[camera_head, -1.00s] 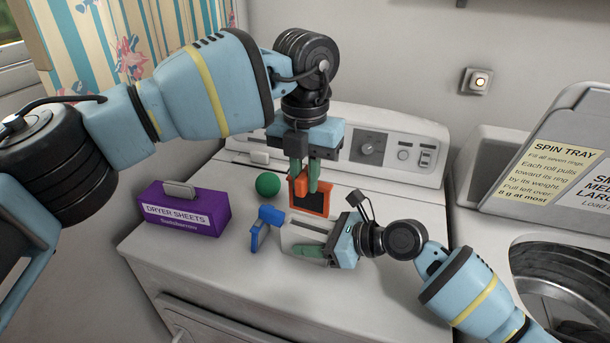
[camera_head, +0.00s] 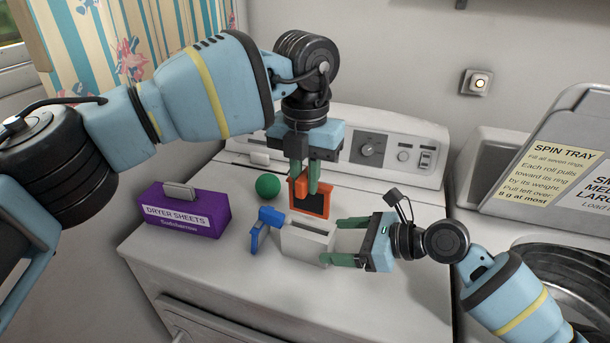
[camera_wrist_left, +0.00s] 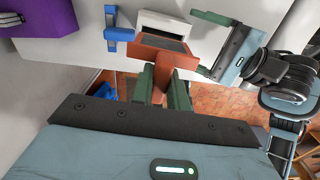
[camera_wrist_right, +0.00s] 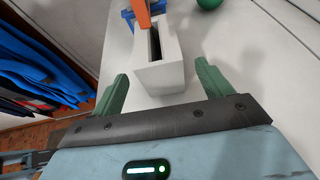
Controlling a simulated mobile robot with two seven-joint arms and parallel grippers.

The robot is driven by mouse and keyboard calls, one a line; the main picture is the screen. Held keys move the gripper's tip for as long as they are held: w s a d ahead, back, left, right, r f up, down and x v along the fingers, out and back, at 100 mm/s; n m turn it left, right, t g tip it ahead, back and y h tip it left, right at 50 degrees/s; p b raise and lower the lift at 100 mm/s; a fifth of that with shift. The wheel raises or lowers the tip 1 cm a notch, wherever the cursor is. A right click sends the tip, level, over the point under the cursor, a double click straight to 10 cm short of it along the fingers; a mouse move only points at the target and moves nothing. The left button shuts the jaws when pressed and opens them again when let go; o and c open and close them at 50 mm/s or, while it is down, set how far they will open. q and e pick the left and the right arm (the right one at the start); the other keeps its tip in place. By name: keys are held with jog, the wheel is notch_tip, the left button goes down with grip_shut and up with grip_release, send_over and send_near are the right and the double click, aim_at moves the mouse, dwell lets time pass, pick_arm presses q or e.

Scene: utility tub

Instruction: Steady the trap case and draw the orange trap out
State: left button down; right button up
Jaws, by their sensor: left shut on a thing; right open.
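The white trap case (camera_head: 305,243) stands upright on the machine top, with a dark slot in its top. The orange trap (camera_head: 326,204), a frame with a dark panel, shows behind and above the case; its whole frame appears clear of the slot. My left gripper (camera_head: 305,187) points down, shut on the trap's upper tab. The trap also shows in the left wrist view (camera_wrist_left: 158,57). My right gripper (camera_head: 338,241) is open at the case's right end, a finger on each side. In the right wrist view the case (camera_wrist_right: 160,70) stands beyond the open fingers, apparently untouched.
A blue clip-like piece (camera_head: 262,226) stands against or beside the case's left end. A green ball (camera_head: 267,184) lies behind it. A purple dryer-sheets box (camera_head: 183,210) is at the left. The machine top's front is clear. A tub (camera_head: 560,265) opens at the right.

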jog(key=shift+v, duration=2.6)
